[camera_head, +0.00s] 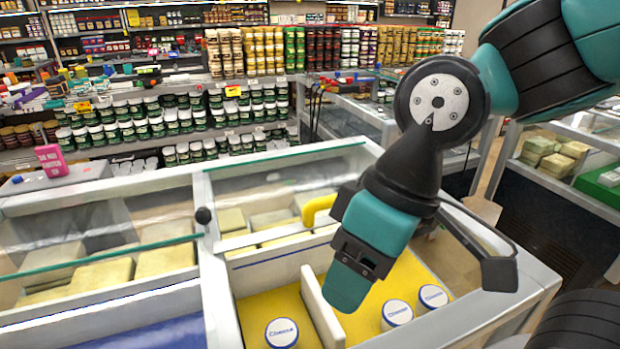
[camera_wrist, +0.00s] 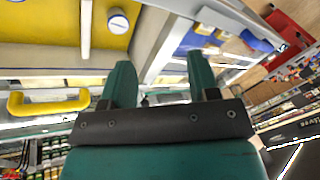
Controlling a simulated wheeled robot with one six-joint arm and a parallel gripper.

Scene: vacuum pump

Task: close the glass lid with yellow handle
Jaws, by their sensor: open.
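The glass lid (camera_head: 270,178) covers the rear part of the right-hand freezer compartment, and its front part is uncovered. Its yellow handle (camera_head: 316,210) shows just left of my gripper, partly hidden by it. In the wrist view the yellow handle (camera_wrist: 48,103) is at the left, to the left of both fingers and apart from them. My gripper (camera_head: 350,288) points down over the uncovered part of the compartment. In the wrist view my gripper (camera_wrist: 160,75) is open, with nothing between its two teal fingers.
The uncovered bay has a yellow floor (camera_head: 258,312), a white divider (camera_head: 322,312) and white-lidded jars (camera_head: 282,332). Another freezer (camera_head: 575,150) stands right. Stocked shelves (camera_head: 180,125) line the back.

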